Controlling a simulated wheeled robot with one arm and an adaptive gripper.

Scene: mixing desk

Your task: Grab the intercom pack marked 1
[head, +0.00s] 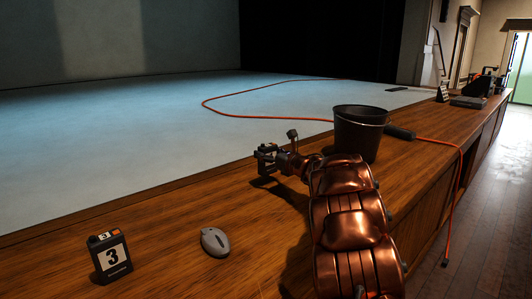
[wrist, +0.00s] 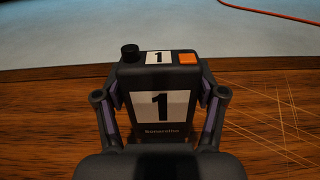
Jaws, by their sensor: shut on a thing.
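The intercom pack marked 1 (wrist: 160,83) is a dark box with a white label and black "1", an orange button and a black knob on top. In the wrist view it stands between the two fingers of my gripper (wrist: 160,112), which is shut on its sides. In the head view my gripper (head: 268,158) is over the wooden desk top, left of the black bucket; the pack is hard to make out there. Another intercom pack, marked 3 (head: 111,257), stands upright at the front left of the desk, well apart from my gripper.
A grey mouse (head: 215,242) lies right of pack 3. A black bucket (head: 359,132) stands close behind my arm. A dark cylindrical thing (head: 399,132) with an orange cable (head: 440,140) lies beside it. Several dark items (head: 468,101) sit at the far right end. The desk's left middle is clear.

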